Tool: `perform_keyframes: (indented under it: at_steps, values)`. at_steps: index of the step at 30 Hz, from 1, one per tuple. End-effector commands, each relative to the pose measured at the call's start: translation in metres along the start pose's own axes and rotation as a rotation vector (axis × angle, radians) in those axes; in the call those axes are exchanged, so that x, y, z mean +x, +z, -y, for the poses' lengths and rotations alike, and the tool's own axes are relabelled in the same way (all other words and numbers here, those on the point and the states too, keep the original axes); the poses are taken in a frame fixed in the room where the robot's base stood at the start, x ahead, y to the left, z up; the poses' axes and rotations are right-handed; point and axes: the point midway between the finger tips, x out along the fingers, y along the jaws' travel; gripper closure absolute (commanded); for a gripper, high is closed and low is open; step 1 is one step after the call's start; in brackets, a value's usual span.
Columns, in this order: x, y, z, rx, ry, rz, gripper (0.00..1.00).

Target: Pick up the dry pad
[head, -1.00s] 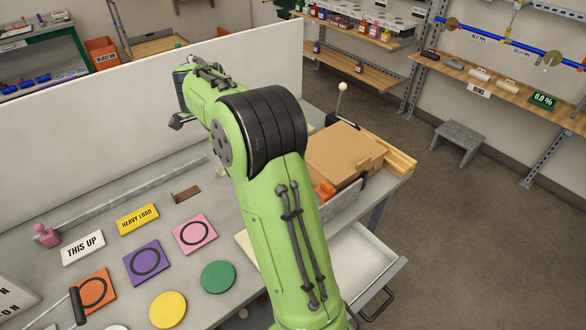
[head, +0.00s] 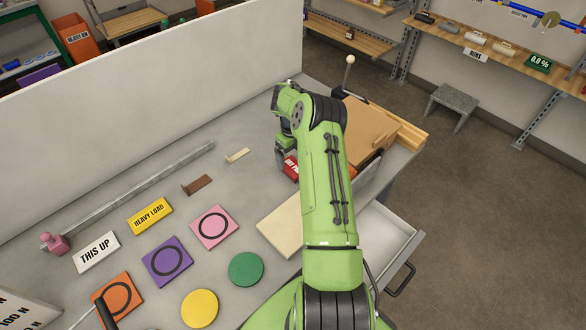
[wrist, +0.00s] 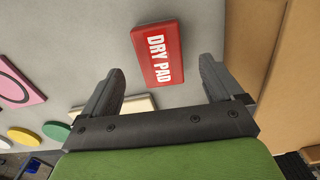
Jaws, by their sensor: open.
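The dry pad (wrist: 157,55) is a red block with white lettering "DRY PAD", lying on the grey table. In the wrist view it lies ahead of and between the fingers of my gripper (wrist: 160,80), apart from them. My gripper is open and empty. In the head view my arm covers most of the pad (head: 291,167), leaving only a red corner with part of its lettering. My gripper (head: 284,158) is beside that corner in the head view, and its fingertips are mostly hidden.
A cardboard box (head: 366,130) stands close to the right of my arm. An open drawer (head: 385,235) juts out from the table front. Coloured pads, such as a pink one (head: 214,227), lie to the left. A white partition (head: 150,90) runs along the back.

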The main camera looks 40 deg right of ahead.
Motion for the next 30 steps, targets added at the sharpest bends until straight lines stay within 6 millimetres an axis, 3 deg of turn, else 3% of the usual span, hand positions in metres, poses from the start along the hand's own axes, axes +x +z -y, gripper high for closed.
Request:
perform_keyframes:
  at_steps: [7,15,26,30]
  values:
    - [0.043,-0.003,0.0,0.0,0.001,-0.002,0.06]
    - [0.049,-0.003,0.0,-0.001,0.0,0.0,0.08]
    - [0.048,-0.003,0.0,-0.002,0.0,-0.001,0.63]
    - [0.048,-0.003,0.0,-0.002,0.0,0.0,0.67]
